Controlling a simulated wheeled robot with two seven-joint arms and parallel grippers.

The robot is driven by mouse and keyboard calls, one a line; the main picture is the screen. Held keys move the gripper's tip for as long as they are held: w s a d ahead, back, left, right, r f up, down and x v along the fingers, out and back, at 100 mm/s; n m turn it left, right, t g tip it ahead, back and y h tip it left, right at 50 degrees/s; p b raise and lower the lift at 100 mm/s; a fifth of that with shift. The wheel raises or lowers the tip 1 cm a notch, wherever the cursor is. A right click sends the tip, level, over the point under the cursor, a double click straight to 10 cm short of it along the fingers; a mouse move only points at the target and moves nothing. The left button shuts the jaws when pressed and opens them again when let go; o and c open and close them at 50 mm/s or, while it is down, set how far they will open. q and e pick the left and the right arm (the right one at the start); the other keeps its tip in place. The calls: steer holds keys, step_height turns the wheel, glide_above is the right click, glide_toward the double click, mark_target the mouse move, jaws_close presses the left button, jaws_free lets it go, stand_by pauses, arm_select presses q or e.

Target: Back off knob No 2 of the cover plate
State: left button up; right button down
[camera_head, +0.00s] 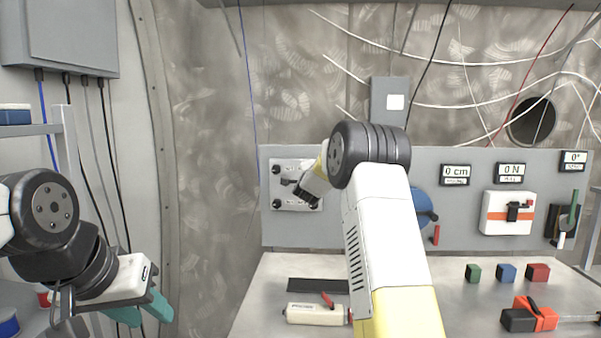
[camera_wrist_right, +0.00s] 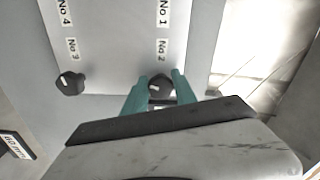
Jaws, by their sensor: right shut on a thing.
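The white cover plate (camera_head: 287,196) is on the grey panel at the back; its printed side fills much of the right wrist view (camera_wrist_right: 115,70). In that view knob No 2 (camera_wrist_right: 159,84), a black knob, sits between the two teal fingers of my right gripper (camera_wrist_right: 160,92), which is shut on it. Knob No 3 (camera_wrist_right: 70,83) stands free to the left. Labels No 1 and No 4 show, but their knobs are out of that view. In the head view my right arm hides part of the plate. My left gripper (camera_head: 146,312) is low at the left, its teal fingers apart and empty.
The panel also carries a blue disc (camera_head: 424,207), a white box with an orange band (camera_head: 507,214) and small displays. The bench holds a white device (camera_head: 315,314), green, blue and red blocks (camera_head: 507,273) and an orange-black tool (camera_head: 530,315). Cables hang along the wall.

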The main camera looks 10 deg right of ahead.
steer(key=n, duration=0.4)
steer(key=shift+f+n, duration=0.2)
steer(key=shift+n, duration=0.2)
stand_by(0.4)
steer(key=c, duration=1)
jaws_free()
steer(key=v, duration=0.8)
steer(key=shift+r, duration=0.1)
